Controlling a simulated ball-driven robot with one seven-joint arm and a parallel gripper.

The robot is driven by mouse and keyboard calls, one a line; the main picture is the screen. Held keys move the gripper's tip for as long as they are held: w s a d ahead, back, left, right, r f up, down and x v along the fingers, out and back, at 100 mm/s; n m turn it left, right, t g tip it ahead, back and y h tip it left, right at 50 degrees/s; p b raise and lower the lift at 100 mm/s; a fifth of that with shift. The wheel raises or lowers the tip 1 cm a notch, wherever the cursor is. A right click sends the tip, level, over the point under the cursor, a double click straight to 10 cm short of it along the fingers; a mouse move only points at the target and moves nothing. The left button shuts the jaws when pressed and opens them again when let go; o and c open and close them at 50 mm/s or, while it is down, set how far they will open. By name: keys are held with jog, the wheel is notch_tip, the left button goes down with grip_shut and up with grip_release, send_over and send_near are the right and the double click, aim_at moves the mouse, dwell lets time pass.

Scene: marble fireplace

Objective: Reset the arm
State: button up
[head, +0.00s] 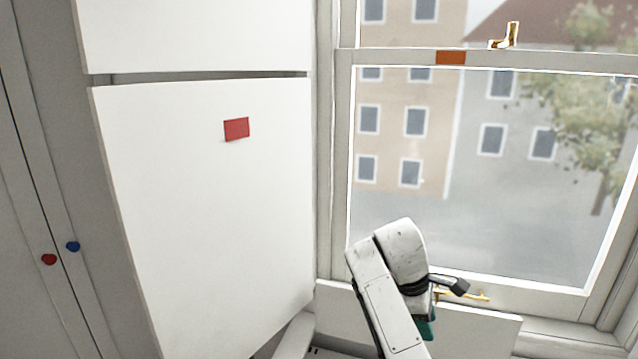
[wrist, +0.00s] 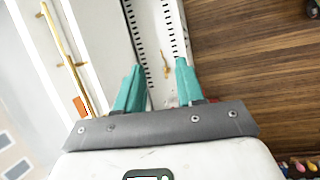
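My arm (head: 395,285) is raised and bent in front of the window, low and right of centre in the head view. A teal finger of my gripper partly shows behind it; the rest is hidden there. In the wrist view, my gripper (wrist: 158,66) has its two teal fingers spread apart, with nothing held between them. Beyond the fingers are white rails with dark slots (wrist: 143,35) and a small tan hook-like piece (wrist: 165,62). I cannot tell how far these are from the fingertips.
A white cabinet panel (head: 200,220) with a red square (head: 236,129) stands at left. The sash window (head: 480,59) has a brass latch (head: 506,38) and an orange patch (head: 450,57). The wrist view shows a gold bar (wrist: 62,45) and brown wood (wrist: 255,70).

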jog(key=s+d+f+m+y, duration=0.3)
jog(key=s+f+m, duration=0.3)
jog(key=s+f, duration=1.25)
jog(key=s+d+m+y, duration=0.1)
jog(key=s+m, duration=0.6)
jog(key=s, duration=1.9)
jog(key=shift+s+d+r+m+t, duration=0.3)
jog(key=shift+d+m+t, duration=0.1)
jog(key=shift+d, duration=0.2)
